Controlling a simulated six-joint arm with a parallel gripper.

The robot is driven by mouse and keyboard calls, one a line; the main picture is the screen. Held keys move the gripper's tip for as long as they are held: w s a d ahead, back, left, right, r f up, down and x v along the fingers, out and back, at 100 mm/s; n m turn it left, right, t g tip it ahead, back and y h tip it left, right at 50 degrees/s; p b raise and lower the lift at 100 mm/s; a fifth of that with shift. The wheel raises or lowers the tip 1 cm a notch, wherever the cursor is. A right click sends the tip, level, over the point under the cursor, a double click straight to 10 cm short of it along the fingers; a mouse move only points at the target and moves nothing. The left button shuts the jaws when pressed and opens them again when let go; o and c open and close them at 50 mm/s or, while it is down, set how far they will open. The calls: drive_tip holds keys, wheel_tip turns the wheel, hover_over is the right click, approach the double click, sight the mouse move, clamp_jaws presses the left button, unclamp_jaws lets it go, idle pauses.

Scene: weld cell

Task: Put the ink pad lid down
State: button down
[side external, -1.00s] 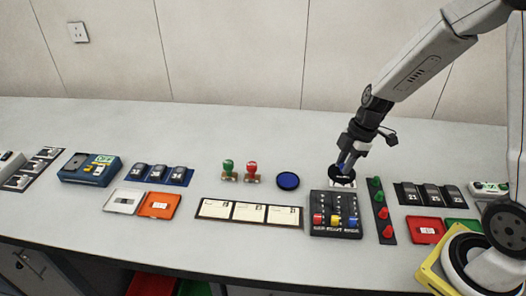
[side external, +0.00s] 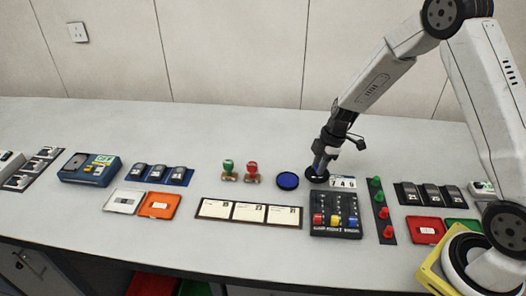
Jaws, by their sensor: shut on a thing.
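A round blue ink pad (side external: 288,180) lies on the grey worktop near the middle, its blue face uncovered. My gripper (side external: 319,168) points down just right of the ink pad. It is shut on a dark round disc, the ink pad lid (side external: 317,176), which shows below the fingers. The lid is beside the pad and apart from it. It is low over the worktop; I cannot tell whether it touches the surface. The fingertips are small and partly hidden.
Green (side external: 228,168) and red (side external: 251,170) stamps stand left of the pad. Cards (side external: 249,211) lie in front. The worktop behind is clear.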

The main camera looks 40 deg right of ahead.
drive_tip(key=shift+w+f, duration=0.25)
drive_tip(key=shift+f, duration=1.6)
drive_tip(key=shift+f, duration=0.15)
drive_tip(key=shift+c, duration=2.4)
unclamp_jaws()
drive_tip(key=v, duration=1.2)
